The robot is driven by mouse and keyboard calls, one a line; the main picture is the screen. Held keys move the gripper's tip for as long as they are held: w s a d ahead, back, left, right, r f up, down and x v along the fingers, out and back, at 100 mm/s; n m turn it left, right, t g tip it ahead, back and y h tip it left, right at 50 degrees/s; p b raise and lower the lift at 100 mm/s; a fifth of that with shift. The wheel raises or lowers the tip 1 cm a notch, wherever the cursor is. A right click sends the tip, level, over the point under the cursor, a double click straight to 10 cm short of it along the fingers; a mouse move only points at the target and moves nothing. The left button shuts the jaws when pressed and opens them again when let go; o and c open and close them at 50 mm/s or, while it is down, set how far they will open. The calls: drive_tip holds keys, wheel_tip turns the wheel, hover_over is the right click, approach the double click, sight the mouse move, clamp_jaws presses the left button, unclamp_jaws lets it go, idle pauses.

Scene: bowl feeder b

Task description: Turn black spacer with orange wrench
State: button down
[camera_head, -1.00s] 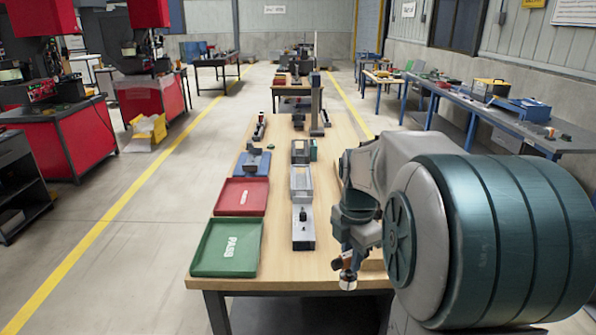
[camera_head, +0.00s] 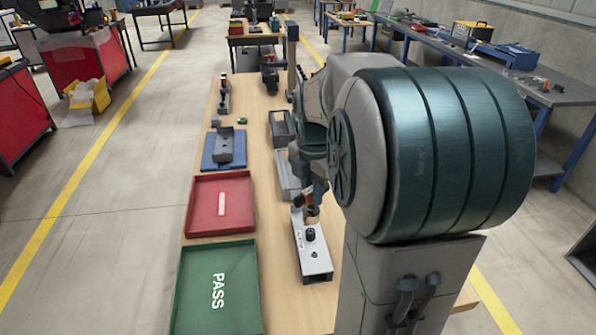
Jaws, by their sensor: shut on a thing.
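The black spacer (camera_head: 310,234) stands upright on top of a long silver-grey fixture block (camera_head: 316,262) on the wooden table. My gripper (camera_head: 313,207) is over the far end of this block, just behind the spacer. It is shut on a small orange-brown thing that looks like the orange wrench (camera_head: 304,209). Much of the wrench is hidden by the gripper and small in view, and I cannot tell whether it touches the spacer.
Grey open bins (camera_head: 282,127) stand behind the fixture. My arm covers the table's right side. A narrow bare strip lies between trays and fixture.

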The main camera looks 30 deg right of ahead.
sight(312, 211)
drive_tip(key=shift+w, duration=0.25)
drive_tip(key=shift+s, duration=0.1)
drive_tip(key=shift+r, duration=0.1)
drive_tip(key=shift+d, duration=0.1)
drive_tip(key=shift+f, duration=0.25)
drive_tip(key=shift+f+b, duration=1.5)
drive_tip(key=shift+f, duration=0.5)
drive_tip(key=shift+f+b, duration=0.6)
drive_tip(key=shift+f, duration=0.4)
idle(0.4)
drive_tip(key=shift+m, duration=1.2)
